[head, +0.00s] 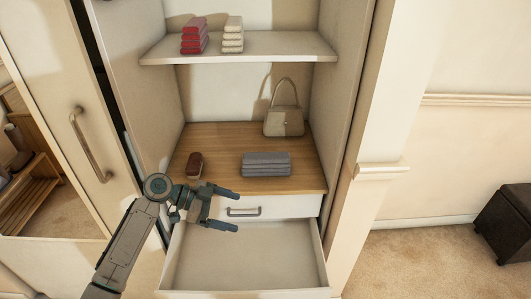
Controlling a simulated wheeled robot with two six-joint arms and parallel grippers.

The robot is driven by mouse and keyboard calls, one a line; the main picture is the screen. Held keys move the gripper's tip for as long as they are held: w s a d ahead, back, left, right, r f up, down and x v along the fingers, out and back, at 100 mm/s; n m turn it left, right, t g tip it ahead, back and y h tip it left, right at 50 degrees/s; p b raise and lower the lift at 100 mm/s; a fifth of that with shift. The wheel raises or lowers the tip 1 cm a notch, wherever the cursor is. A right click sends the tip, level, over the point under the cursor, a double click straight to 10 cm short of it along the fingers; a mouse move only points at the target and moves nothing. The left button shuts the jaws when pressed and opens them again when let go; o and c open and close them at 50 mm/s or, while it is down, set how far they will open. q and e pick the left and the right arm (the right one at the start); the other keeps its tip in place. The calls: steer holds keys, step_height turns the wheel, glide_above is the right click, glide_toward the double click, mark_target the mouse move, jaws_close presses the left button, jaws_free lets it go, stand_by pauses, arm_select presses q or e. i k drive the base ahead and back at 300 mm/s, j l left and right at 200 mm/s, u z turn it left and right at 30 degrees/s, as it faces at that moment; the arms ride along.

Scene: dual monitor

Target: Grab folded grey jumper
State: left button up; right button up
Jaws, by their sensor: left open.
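The folded grey jumper (266,164) lies flat on the wooden shelf (222,144) inside the wardrobe, right of centre on that board. My left gripper (236,210) is open and empty. In the picture it is below and to the left of the jumper, in front of the shelf's front edge and over the open drawer. It appears apart from the jumper. My right gripper is not in view.
A brown item (195,164) sits left of the jumper, and a beige handbag (284,121) stands behind it. An empty drawer (243,255) is pulled out below a closed drawer (262,208). An upper shelf (270,47) holds red (194,36) and cream folded stacks (233,35).

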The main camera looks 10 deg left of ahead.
mark_target(274, 164)
steer(key=i+j, duration=0.2)
steer(key=i, duration=0.3)
steer(key=i+j, duration=0.2)
steer(key=i, duration=0.25)
